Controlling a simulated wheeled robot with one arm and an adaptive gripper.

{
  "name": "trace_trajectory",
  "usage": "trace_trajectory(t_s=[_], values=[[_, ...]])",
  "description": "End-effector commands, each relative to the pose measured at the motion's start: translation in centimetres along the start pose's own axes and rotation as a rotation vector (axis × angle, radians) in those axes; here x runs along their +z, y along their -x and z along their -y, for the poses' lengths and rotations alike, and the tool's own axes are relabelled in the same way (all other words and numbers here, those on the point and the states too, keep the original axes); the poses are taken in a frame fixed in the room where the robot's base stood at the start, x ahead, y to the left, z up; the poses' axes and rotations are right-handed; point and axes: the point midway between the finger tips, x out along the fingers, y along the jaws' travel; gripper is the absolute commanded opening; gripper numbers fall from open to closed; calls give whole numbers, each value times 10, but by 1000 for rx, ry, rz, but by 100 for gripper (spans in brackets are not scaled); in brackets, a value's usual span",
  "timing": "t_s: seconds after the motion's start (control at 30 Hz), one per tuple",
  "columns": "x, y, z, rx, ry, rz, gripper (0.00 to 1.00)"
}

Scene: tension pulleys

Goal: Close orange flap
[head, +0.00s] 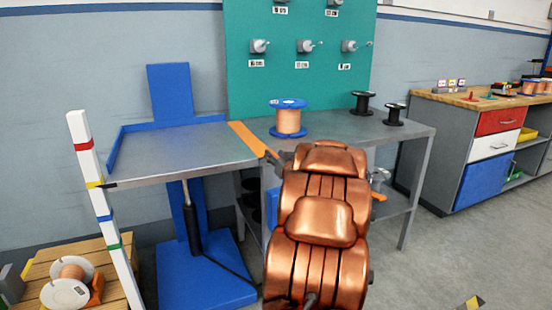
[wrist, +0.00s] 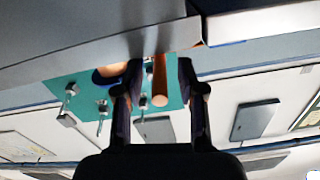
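The orange flap (head: 247,139) is a narrow strip along the seam between the lift table and the bench. Its near end runs up to my copper-coloured arm, which hides what lies behind it. In the wrist view, an orange bar (wrist: 160,82) sticks out between the fingers of my gripper (wrist: 160,92); it looks like the flap's near end. The fingers are apart, one on each side of the bar, with a visible gap on both sides. I cannot tell how deep the bar sits between them. My gripper is mostly hidden behind the arm in the head view.
The blue lift table (head: 185,153) with a grey top stands left of the grey bench (head: 350,127). A blue-flanged copper spool (head: 288,119) and two black spools (head: 362,103) stand on the bench. A white striped post (head: 100,200) stands at left.

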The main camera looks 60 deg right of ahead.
Motion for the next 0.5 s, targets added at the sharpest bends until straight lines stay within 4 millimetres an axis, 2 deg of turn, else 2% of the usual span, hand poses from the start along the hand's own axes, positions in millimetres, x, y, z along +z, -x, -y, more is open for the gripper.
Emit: trace_trajectory(t_s=[0.13, 0.5], values=[[0, 0, 0, 0, 0, 0, 39], [0, 0, 0, 0, 0, 1, 1]])
